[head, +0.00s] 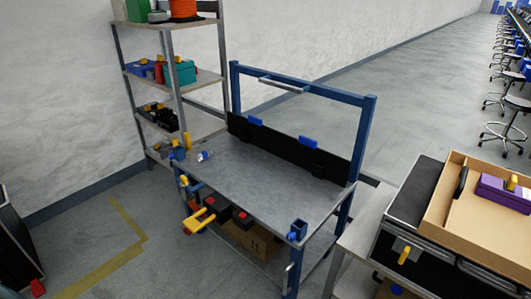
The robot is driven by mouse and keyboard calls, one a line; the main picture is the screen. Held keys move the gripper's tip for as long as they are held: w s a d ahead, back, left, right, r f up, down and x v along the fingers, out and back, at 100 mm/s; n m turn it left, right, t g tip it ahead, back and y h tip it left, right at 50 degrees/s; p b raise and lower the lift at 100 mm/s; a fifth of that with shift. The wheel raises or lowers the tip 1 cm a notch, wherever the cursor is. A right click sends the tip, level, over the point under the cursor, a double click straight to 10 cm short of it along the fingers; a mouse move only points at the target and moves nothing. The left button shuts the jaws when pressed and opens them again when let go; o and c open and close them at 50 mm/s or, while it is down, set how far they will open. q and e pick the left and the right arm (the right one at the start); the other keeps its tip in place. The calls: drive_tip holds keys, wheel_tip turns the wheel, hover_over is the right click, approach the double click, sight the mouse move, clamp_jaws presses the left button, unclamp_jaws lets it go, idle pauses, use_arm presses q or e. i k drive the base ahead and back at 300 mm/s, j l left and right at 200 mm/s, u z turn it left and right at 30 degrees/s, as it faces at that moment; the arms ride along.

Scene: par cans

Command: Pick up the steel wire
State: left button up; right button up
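I cannot make out the steel wire for certain. A small pale, shiny object with a blue part (203,156) lies near the left corner of the workbench (265,190); it is too small to tell what it is. An orange coil (183,8) sits on the top shelf of the rack, partly cut off by the picture's edge. Neither of my grippers shows in the head view.
A metal shelf rack (178,75) with coloured boxes stands behind the bench at the left. Yellow-handled tools (199,219) hang at the bench's front. A black case (408,215) and a cardboard tray (470,215) are at right. Grey floor is free at front left.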

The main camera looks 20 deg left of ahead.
sight(205, 155)
drive_tip(key=j+z, duration=0.1)
drive_tip(key=z, duration=1.65)
drive_tip(key=j, duration=0.35)
drive_tip(key=k+j+z, duration=0.1)
drive_tip(key=j, duration=0.25)
drive_tip(key=k+j, duration=0.15)
drive_tip(key=j, duration=0.2)
drive_tip(key=k+j, duration=0.15)
drive_tip(key=j, duration=0.35)
drive_tip(key=k+j, duration=0.1)
drive_tip(key=j, duration=0.4)
drive_tip(key=k+j, duration=0.15)
drive_tip(key=j, duration=0.3)
drive_tip(key=k+j, duration=0.1)
drive_tip(key=j, duration=0.4)
drive_tip(key=k+j, duration=0.15)
drive_tip(key=j, duration=0.35)
drive_tip(key=k+j, duration=0.15)
drive_tip(key=j, duration=0.35)
drive_tip(key=k+j, duration=0.1)
drive_tip(key=j, duration=0.4)
drive_tip(key=k+j, duration=0.15)
drive_tip(key=j, duration=0.3)
